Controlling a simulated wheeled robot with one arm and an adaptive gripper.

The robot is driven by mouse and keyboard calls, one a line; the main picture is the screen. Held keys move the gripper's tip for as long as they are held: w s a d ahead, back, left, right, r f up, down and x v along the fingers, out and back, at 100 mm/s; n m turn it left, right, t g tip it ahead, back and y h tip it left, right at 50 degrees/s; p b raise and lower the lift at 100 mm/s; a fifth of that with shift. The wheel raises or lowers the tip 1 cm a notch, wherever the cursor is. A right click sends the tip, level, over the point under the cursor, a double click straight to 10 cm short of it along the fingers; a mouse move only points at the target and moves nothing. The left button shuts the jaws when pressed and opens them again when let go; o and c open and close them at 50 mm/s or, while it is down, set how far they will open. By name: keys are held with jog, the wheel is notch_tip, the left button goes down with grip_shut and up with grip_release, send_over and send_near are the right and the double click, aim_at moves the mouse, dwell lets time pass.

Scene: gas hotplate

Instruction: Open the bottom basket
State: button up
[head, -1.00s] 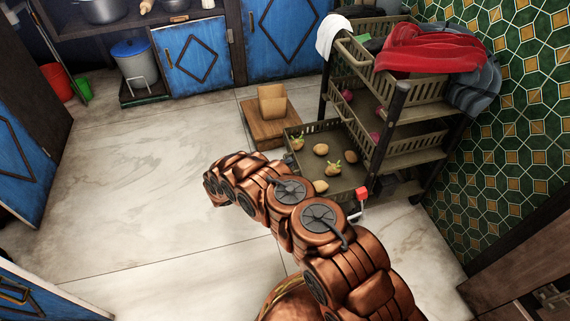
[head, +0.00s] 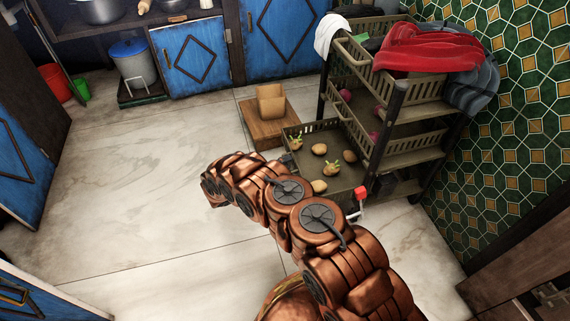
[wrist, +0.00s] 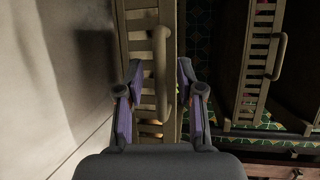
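The bottom basket (head: 357,178) is a drab olive slatted bin, low on the rolling cart. It stands pulled out to the left of the baskets above and holds several potatoes (head: 319,149). In the wrist view its slatted front (wrist: 137,45) and bar handle (wrist: 160,75) are close up. My gripper (wrist: 159,75) is open, with one finger on each side of the handle. Gaps show between the fingers and the bar in this view; depth is hard to judge. In the head view my copper arm hides the gripper and part of the basket's near side.
A wooden block (head: 263,127) with a tan holder stands on the floor just beyond the basket. Upper baskets (head: 415,88), a red cloth (head: 428,48) and a tiled wall (head: 525,110) lie right. The floor left (head: 130,180) is clear.

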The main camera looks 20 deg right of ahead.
jog(key=v, duration=1.1)
jog(key=shift+a, duration=0.3)
jog(key=shift+s+r, duration=0.1)
jog(key=s+d+r+m+g+p, duration=0.1)
jog(key=d+r+m+g+p, duration=0.15)
jog(key=r, duration=0.65)
jog(key=s+d+r+m+g+p, duration=0.1)
jog(key=d+r+m+p, duration=0.3)
jog(key=r, duration=0.5)
jog(key=s+d+r+m+g+p, duration=0.2)
jog(key=d+r+m+p, duration=0.2)
jog(key=r, duration=0.4)
jog(key=s+d+r+m+g+y+p, duration=0.25)
jog(key=s+r+m+p, duration=0.3)
jog(key=r, duration=0.55)
jog(key=s+d+r+m+g+y+p, duration=0.1)
jog(key=s+d+r+m+p, duration=0.4)
jog(key=r, duration=0.6)
jog(key=s+a+r+m+g+y+p, duration=0.15)
jog(key=s+r+m+y+p, duration=0.65)
jog(key=s+r, duration=0.85)
jog(key=s+a+r+m+t+y+p, duration=0.2)
jog(key=s+a+r+m+y+p, duration=0.1)
jog(key=s+a+r+m+p, duration=0.7)
jog(key=s+r+p, duration=0.3)
jog(key=s, duration=0.1)
jog(key=shift+s+m+p, duration=0.25)
jog(key=shift+m+p, duration=0.05)
jog(key=shift+t, duration=0.25)
